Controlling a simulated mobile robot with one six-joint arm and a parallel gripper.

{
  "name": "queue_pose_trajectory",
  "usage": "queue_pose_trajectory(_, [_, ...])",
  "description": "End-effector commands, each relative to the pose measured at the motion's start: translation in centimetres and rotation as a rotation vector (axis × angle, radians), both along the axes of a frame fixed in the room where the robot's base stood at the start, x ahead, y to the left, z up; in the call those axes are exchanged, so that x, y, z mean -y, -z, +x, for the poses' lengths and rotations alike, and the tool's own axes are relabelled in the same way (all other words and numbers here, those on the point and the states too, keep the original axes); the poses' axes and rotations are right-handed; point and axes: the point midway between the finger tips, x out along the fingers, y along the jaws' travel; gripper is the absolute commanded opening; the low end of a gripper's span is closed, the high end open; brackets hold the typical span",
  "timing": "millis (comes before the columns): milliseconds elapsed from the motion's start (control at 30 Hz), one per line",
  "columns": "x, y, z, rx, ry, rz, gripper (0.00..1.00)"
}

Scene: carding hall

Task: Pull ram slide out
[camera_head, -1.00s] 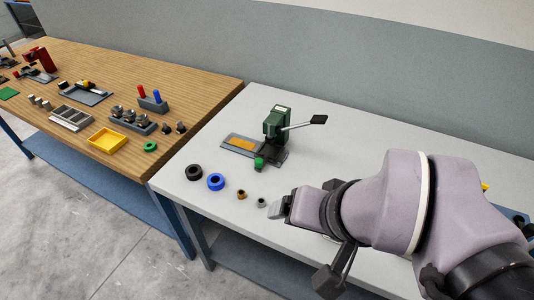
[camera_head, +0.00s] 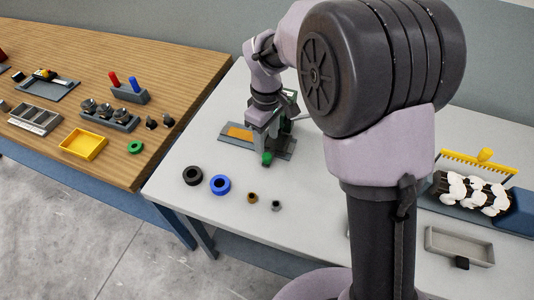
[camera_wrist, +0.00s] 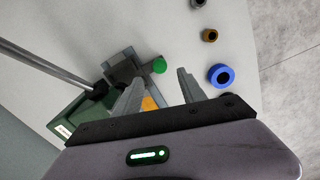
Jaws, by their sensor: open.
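The small bench press has a dark green body, seen in the wrist view (camera_wrist: 82,118) at lower left, with its lever reaching to the upper left. A green round knob (camera_head: 267,158) sits at the front of its grey base and also shows in the wrist view (camera_wrist: 159,65), joined to a grey block (camera_wrist: 122,66). Which part is the ram slide I cannot tell for certain. My gripper (camera_wrist: 160,84) is open and empty, above the press, its fingertips pointing toward the knob. An orange patch (camera_head: 239,133) lies on the base. My arm hides much of the press in the head view.
A black ring (camera_head: 193,176), a blue ring (camera_head: 220,185) and two small bushings (camera_head: 252,198) lie in front of the press. A grey tray (camera_head: 460,246) and a yellow comb-like part (camera_head: 480,160) stand at right. A wooden bench (camera_head: 110,75) adjoins on the left.

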Motion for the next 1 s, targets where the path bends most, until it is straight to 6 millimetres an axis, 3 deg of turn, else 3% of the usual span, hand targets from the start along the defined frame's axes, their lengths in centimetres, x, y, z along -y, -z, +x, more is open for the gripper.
queue_pose_trajectory(33, [0.0,1.9,0.0,-0.001,0.000,0.000,0.48])
queue_pose_trajectory(100, [0.0,3.7,0.0,-0.002,0.000,-0.001,0.48])
queue_pose_trajectory(233, [0.0,5.9,0.0,0.000,0.001,0.000,0.48])
queue_pose_trajectory(400, [0.0,6.9,0.0,0.002,0.001,0.001,0.48])
queue_pose_trajectory(633, [0.0,6.9,0.0,0.003,0.001,0.000,0.48])
queue_pose_trajectory(867, [0.0,6.9,0.0,0.002,0.001,0.001,0.03])
queue_pose_trajectory(1000, [0.0,6.9,0.0,0.002,0.001,0.001,0.00])
